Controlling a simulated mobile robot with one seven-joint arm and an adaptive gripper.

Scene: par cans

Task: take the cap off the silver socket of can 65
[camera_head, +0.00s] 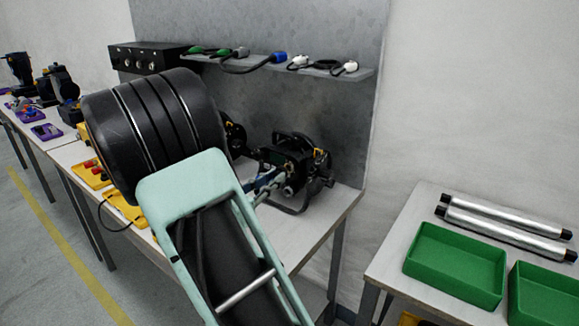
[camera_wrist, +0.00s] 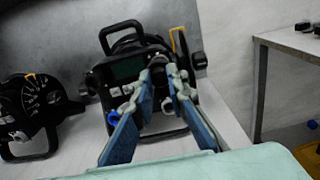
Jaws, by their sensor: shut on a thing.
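A black par can (camera_wrist: 128,68) with a dark green display panel stands on the bench, its back towards me. It also shows at the bench's right part in the head view (camera_head: 285,153). Its number is not readable. My gripper (camera_wrist: 166,71) has its blue-padded fingers at the right part of the can's back panel. It is shut on a small grey cap (camera_wrist: 158,61) there, mostly hidden by the fingertips. The silver socket under it is hidden. A blue socket (camera_wrist: 112,117) shows lower left on the panel. In the head view my gripper (camera_head: 275,183) reaches the can from the front.
Another black can (camera_wrist: 35,105) stands close on the left. The shelf (camera_head: 330,70) behind holds cable connectors. Green trays (camera_head: 455,264) and silver tubes (camera_head: 505,228) lie on a separate table at the right. A gap of floor separates the tables.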

